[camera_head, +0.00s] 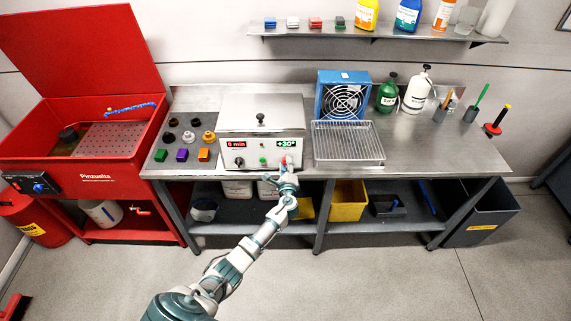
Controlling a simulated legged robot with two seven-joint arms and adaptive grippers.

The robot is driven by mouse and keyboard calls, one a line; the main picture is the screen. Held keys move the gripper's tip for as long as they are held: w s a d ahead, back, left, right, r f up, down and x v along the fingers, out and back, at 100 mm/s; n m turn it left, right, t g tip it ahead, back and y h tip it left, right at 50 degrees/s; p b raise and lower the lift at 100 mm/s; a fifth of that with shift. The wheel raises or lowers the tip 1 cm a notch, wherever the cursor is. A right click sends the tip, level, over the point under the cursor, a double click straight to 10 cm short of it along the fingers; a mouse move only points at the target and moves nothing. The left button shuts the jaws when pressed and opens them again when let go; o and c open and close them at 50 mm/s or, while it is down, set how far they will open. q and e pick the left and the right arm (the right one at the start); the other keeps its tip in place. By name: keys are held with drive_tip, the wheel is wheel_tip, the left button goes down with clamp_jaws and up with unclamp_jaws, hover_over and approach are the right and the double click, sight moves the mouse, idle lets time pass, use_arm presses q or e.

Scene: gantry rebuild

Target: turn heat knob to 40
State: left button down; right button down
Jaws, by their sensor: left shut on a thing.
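The white-and-steel heating unit (262,125) stands on the bench, with a front panel below its lid. A red display (236,143) is at the panel's left. A green display (287,143) is at its right and seems to read +30. A black knob (239,162) and a green button (263,160) sit lower on the panel. The red heat knob (284,159) is under the green display. My left gripper (286,167) reaches up from below and is shut on this knob, partly hiding it. Its fingers are too small to see in detail. My right gripper is not in view.
Coloured parts lie on a grey board (167,140) left of the unit. A wire rack (347,142) and a blue fan (342,95) stand to its right. A red parts washer (95,125) is at far left. The floor before the bench is clear.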

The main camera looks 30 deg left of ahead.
use_arm(q)
drive_tip(key=shift+d+f+m, duration=0.15)
drive_tip(key=shift+m, duration=0.35)
drive_tip(key=shift+f, duration=0.1)
drive_tip(key=c, duration=1)
unclamp_jaws()
drive_tip(key=shift+c, duration=0.2)
drive_tip(key=shift+o, duration=1.3)
drive_tip(key=shift+w+f, duration=0.1)
drive_tip(key=shift+w, duration=0.05)
drive_tip(key=v, duration=1.1)
drive_tip(key=shift+s+d, duration=0.3)
drive_tip(key=shift+s, duration=0.05)
